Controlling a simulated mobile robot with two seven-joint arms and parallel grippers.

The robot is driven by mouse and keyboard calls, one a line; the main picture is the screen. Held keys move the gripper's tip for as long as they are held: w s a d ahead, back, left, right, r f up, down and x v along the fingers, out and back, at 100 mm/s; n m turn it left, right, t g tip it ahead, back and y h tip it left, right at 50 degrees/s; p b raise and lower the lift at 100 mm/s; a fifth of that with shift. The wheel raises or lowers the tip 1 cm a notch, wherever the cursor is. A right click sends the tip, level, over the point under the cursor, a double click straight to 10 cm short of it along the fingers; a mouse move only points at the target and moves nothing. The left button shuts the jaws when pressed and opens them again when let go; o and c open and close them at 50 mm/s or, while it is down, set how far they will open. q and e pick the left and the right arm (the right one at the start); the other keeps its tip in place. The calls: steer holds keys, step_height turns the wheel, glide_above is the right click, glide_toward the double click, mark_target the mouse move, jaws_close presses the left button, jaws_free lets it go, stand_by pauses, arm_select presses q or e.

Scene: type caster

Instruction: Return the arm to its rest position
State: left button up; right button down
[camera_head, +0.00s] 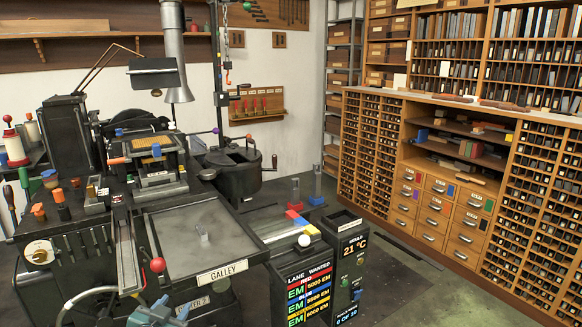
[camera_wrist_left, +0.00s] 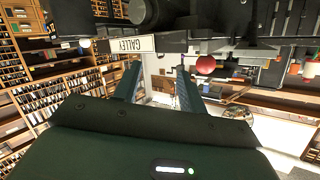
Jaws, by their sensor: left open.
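My left gripper (camera_head: 160,310) is low at the bottom edge of the head view, in front of the machine and below the galley tray (camera_head: 180,262). In the left wrist view my left gripper (camera_wrist_left: 158,72) has its two fingers apart with nothing between them. The wrist picture is upside down, with the GALLEY label (camera_wrist_left: 131,45) and a red ball knob (camera_wrist_left: 205,64) beyond the fingertips. My right gripper is in neither view.
A red ball lever (camera_head: 157,265) and a handwheel (camera_head: 90,305) are close to my left gripper.

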arm_select(q)
steer(key=s+d+f+g+h, duration=0.1)
steer(key=s+d+f, duration=0.2)
steer(key=s, duration=0.6)
steer(key=s+d+f+g+h, duration=0.1)
steer(key=s+d+f, duration=0.3)
steer(key=s, duration=0.6)
steer(key=s+d+f+g, duration=0.2)
steer(key=s+d+f, duration=0.2)
steer(key=s, duration=0.5)
steer(key=shift+s+d+n+h, duration=0.4)
steer(key=shift+d, duration=0.45)
